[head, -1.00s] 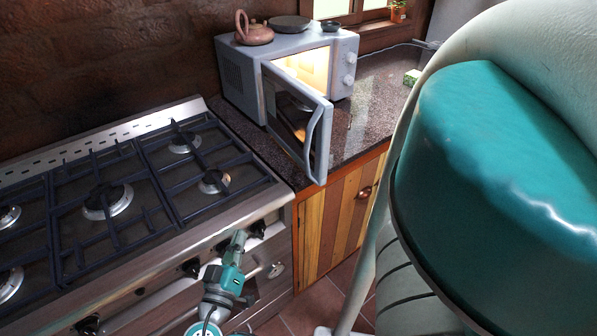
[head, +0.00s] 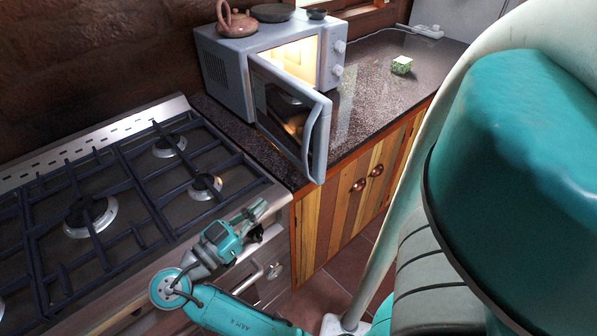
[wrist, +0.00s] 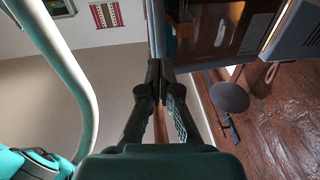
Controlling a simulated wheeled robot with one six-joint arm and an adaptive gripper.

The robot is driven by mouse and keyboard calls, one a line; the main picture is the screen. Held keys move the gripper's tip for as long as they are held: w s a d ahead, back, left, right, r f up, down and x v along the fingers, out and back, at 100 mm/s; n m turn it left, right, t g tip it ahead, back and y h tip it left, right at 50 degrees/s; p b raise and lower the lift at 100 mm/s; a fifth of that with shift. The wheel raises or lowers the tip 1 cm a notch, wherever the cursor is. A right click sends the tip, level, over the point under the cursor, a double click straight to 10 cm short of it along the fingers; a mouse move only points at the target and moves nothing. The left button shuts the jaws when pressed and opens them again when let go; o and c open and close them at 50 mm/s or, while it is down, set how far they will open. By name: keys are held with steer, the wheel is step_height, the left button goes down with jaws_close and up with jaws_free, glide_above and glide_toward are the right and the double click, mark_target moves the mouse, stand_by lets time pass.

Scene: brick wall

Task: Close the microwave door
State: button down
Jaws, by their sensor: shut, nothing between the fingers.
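The grey microwave (head: 224,80) stands at the back of the counter, lit inside. Its door (head: 318,155) is open, swung out toward the front with its lower corner near the counter's front edge. A curved pale handle (head: 314,125) runs down the door's free side. My gripper (head: 260,209) is in front of the stove, below and left of the door and apart from it in the head view. In the wrist view its two dark fingers (wrist: 160,68) are together and empty. A dark panel fills the upper right there; I cannot tell surely whether it is the door.
The stove (head: 100,195) with burner grates lies left of the counter (head: 375,85). A teapot (head: 236,22), a dark plate (head: 272,12) and a small bowl (head: 317,13) sit on the microwave. A small green-and-white box (head: 401,65) stands on the counter at right.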

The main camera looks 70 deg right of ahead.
mark_target(304, 167)
steer(key=x, duration=1.2)
steer(key=shift+d, duration=0.2)
steer(key=shift+s+d, duration=0.1)
steer(key=shift+s, duration=0.05)
